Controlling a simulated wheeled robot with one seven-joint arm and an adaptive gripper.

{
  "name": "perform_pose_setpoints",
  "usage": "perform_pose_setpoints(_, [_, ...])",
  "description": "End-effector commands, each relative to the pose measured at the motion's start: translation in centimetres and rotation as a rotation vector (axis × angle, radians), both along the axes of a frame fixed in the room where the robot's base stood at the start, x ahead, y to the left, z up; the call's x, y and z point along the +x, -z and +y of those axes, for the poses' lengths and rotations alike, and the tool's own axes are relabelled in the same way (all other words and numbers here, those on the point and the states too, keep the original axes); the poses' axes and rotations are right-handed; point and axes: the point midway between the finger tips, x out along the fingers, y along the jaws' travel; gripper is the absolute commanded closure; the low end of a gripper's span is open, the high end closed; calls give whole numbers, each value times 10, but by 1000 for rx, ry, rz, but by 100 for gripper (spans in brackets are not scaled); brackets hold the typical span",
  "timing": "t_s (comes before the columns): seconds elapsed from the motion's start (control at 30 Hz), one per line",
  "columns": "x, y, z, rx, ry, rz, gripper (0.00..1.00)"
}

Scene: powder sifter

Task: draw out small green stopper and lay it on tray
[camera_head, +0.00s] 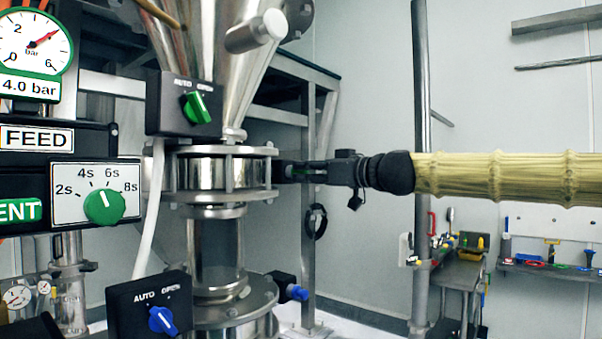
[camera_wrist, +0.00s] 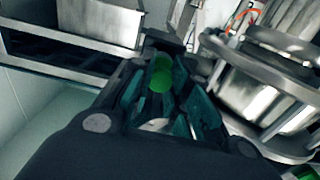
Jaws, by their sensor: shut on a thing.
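My gripper (camera_head: 290,172) reaches in from the right, level with the upper flanged valve ring (camera_head: 225,167) under the steel cone. It is shut on the small green stopper (camera_wrist: 160,78), which lies between the dark fingers in the wrist view. The fingertips are beside the black fitting on the valve's right side. The far end of the stopper is hidden, and I cannot tell whether it still sits in the fitting.
A blue stopper (camera_head: 298,292) in a black fitting sticks out at the lower valve. A vertical steel post (camera_head: 421,120) stands just behind or beside my sleeved forearm. A steel frame (camera_head: 308,130) is behind the valve. A wall rack (camera_head: 550,265) holds several coloured tools.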

Motion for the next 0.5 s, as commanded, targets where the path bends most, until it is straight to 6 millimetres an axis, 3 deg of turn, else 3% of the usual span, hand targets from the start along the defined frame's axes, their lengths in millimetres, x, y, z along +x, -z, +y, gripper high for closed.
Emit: perform_pose_setpoints(0.5, [-4,0,-5,0,0,0,100])
